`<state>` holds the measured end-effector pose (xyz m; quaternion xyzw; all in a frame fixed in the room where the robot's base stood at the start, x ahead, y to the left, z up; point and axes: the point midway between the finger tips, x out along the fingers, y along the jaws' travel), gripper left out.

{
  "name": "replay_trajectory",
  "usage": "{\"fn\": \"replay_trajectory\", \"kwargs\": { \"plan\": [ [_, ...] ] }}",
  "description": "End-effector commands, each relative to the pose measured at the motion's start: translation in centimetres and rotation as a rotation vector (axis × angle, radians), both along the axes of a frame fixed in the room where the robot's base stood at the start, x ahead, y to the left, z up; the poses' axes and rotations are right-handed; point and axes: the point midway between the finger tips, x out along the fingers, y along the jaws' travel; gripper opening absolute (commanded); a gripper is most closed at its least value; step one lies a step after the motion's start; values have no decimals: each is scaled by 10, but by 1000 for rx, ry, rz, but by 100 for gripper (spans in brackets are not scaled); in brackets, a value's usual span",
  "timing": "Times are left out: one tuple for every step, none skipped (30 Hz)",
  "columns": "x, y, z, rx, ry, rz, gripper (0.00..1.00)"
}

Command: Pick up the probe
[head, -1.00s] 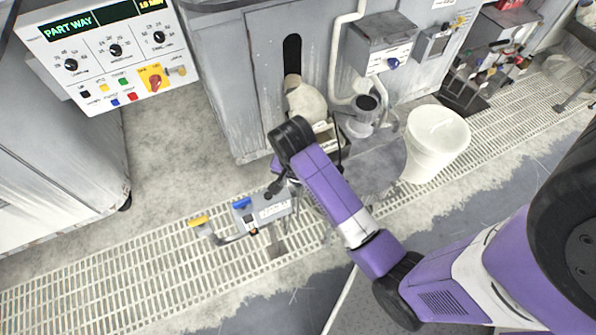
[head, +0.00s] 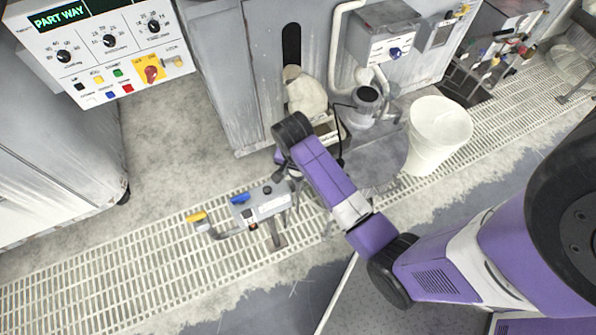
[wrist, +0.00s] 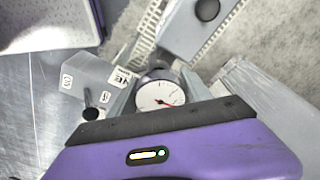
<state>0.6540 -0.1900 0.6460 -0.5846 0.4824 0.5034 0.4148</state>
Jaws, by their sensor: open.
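I cannot tell for certain which thing is the probe. In the wrist view a round dial gauge (wrist: 158,96), with a white face and a red needle, sits just beyond the dark edge of my gripper's purple body. My gripper (wrist: 160,84) is open, with pale grey fingers seeming to show on either side of the dial; no grip on it is visible. In the head view my gripper points down beside a grey boxed fixture (head: 266,207) with blue and yellow parts. The fingertips are hidden there behind my arm.
A labelled grey block (wrist: 88,72) with a black knob lies left of the dial. In the head view a white bucket (head: 438,135) stands right of my arm, and grey cabinets (head: 215,80) stand behind. A floor grating (head: 110,275) runs below the fixture.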

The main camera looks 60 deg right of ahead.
Motion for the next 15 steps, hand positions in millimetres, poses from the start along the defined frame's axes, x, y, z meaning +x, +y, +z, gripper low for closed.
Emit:
{"fn": "replay_trajectory", "kwargs": {
  "plan": [
    [0, 0, -6, 1, 1, 0, 57],
    [0, -1, -7, 1, 1, 0, 57],
    [0, -1, -9, 0, 0, 0, 57],
    [0, -1, -10, 0, 0, 0, 57],
    [0, -1, -10, 0, -1, 0, 57],
    [0, -1, -10, 0, -1, 0, 57],
    [0, -1, -10, 0, -1, 0, 57],
    [0, -1, -10, 0, -1, 0, 57],
    [0, -1, -10, 0, -1, 0, 57],
    [0, -1, -10, 0, -1, 0, 57],
    [0, -1, -10, 0, -1, 0, 53],
    [0, -1, -10, 0, -1, 0, 45],
    [0, -1, -10, 0, -1, 0, 39],
    [0, -1, -10, 0, -1, 0, 33],
    [0, -1, -10, 0, -1, 0, 26]
  ]
}}
